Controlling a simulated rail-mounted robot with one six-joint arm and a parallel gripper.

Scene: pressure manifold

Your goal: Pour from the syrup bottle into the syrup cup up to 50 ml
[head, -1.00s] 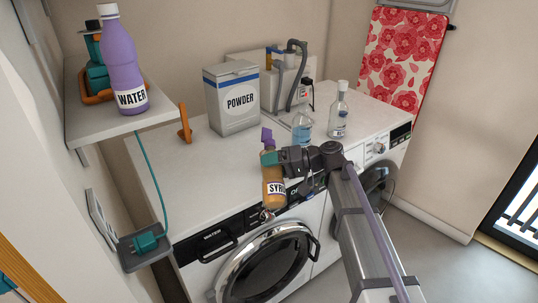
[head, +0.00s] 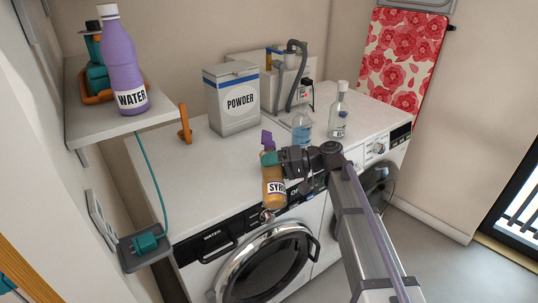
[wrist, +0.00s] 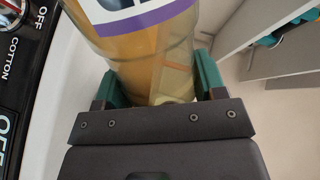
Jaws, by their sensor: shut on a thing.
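The syrup bottle (head: 273,189) is amber with a white label reading "SYR" and a purple top. It hangs nearly upright, slightly tilted, at the front edge of the washing machines. My gripper (head: 269,158) is shut on its upper part with teal fingers. In the wrist view, the bottle (wrist: 150,55) fills the space between the two teal fingers of my gripper (wrist: 155,85), and amber liquid shows through its wall. I cannot make out a syrup cup in either view.
A powder box (head: 233,100), a clear bluish bottle (head: 302,128) and a clear bottle (head: 338,114) stand on the white top (head: 205,160). A purple water bottle (head: 122,62) stands on the shelf at left. The top's left part is mostly clear.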

